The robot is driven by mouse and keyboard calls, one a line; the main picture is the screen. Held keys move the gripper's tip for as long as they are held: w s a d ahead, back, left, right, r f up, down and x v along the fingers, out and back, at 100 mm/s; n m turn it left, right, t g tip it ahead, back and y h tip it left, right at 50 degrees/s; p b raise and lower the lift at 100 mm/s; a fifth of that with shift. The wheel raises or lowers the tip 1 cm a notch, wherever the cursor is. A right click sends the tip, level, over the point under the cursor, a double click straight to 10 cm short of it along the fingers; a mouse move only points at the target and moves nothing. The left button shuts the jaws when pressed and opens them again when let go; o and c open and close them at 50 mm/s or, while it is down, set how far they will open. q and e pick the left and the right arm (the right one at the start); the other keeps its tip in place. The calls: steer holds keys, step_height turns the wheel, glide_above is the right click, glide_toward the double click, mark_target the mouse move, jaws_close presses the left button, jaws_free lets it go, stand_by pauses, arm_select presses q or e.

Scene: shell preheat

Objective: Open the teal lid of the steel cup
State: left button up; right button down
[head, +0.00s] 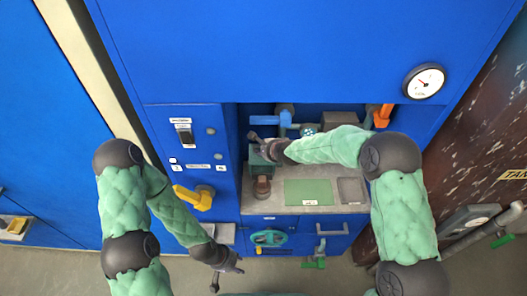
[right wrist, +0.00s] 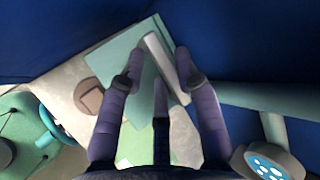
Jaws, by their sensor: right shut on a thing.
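The teal lid (head: 258,156) is at the left end of the recessed counter in the head view, partly covered by my right gripper (head: 259,141). In the right wrist view the lid is a flat teal plate (right wrist: 108,60), with a pale bar (right wrist: 162,66) running between the fingers of my right gripper (right wrist: 155,68). That gripper is shut on the pale bar. I cannot make out the steel cup's body under the lid. My left gripper (head: 227,277) hangs low in front of the cabinet, fingers apart and empty.
A brown cup-like object (head: 262,188) stands just in front of the lid. A green mat (head: 308,191) and grey tray (head: 351,190) lie to the right. A yellow handle (head: 195,197) juts out at left; blue piping (head: 286,121) runs behind.

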steer(key=shift+w+a+r, duration=0.2)
steer(key=shift+w+r, duration=0.3)
steer(key=shift+r, duration=0.1)
steer(key=c, duration=1.2)
jaws_free()
steer(key=shift+o, duration=0.3)
steer(key=shift+s+a+f, duration=0.1)
steer(key=shift+a+f, duration=0.05)
steer(key=shift+a, duration=0.15)
steer(key=shift+s+d, duration=0.2)
steer(key=shift+d, duration=0.1)
steer(key=v, duration=1.1)
steer(key=shift+s, duration=0.25)
steer(key=shift+a, duration=0.1)
